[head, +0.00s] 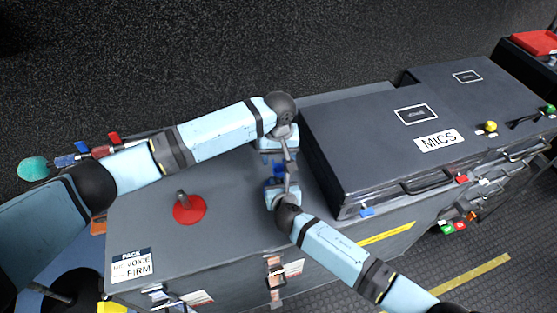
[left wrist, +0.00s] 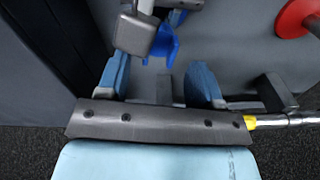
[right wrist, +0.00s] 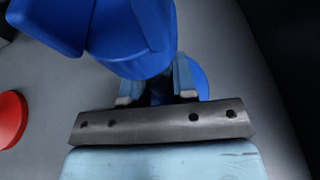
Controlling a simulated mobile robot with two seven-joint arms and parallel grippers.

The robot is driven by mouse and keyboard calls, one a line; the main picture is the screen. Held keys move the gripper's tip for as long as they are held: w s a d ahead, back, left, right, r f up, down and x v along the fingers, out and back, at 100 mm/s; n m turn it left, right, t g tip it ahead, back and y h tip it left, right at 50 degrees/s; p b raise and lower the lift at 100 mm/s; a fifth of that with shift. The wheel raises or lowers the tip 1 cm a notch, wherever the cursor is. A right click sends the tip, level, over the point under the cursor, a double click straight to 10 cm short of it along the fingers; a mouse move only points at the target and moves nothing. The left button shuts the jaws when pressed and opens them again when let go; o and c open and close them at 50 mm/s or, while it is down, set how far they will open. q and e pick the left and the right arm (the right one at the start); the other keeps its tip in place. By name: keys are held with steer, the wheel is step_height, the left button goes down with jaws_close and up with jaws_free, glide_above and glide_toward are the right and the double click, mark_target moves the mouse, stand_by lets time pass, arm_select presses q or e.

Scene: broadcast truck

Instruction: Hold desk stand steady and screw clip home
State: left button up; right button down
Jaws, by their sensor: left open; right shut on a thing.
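A blue clip (head: 278,169) shows between my two grippers in the head view. In the right wrist view, the large blue clip (right wrist: 135,45) is close above the fingers. A blue round base (right wrist: 200,80) lies beyond them, apparently the desk stand's. My right gripper (right wrist: 157,92) is shut, apparently on the stand's dark post between its fingertips; the grip is mostly hidden. My left gripper (head: 278,150) is open beside the clip on the far side. In the left wrist view, its fingers (left wrist: 160,82) are apart, with blue (left wrist: 163,45) partly hidden behind a grey arm part.
A red round stand with a short grey post (head: 189,208) is on the grey case top at left. A dark case labelled MICS (head: 370,150) rises just right of my grippers. The top between the red stand and my grippers is clear. Coloured items (head: 85,157) line the far left edge.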

arm_select(q)
steer(key=shift+r, duration=0.95)
steer(key=shift+c, duration=0.8)
steer(key=r, duration=0.2)
steer(key=shift+s+a+r, duration=0.1)
steer(key=shift+s+r, duration=0.2)
steer(key=c, duration=0.7)
step_height(320, 180, up, 5)
steer(key=t, duration=0.1)
glide_above(278, 180)
steer(key=a, duration=0.1)
steer(key=shift+s, duration=0.25)
steer(key=shift+f, duration=0.1)
steer(key=f, duration=0.4)
steer(key=w+f, duration=0.1)
steer(key=f, duration=0.7)
steer(key=shift+w+a, duration=0.1)
steer(key=shift+w, duration=0.15)
steer(key=shift+c, duration=0.2)
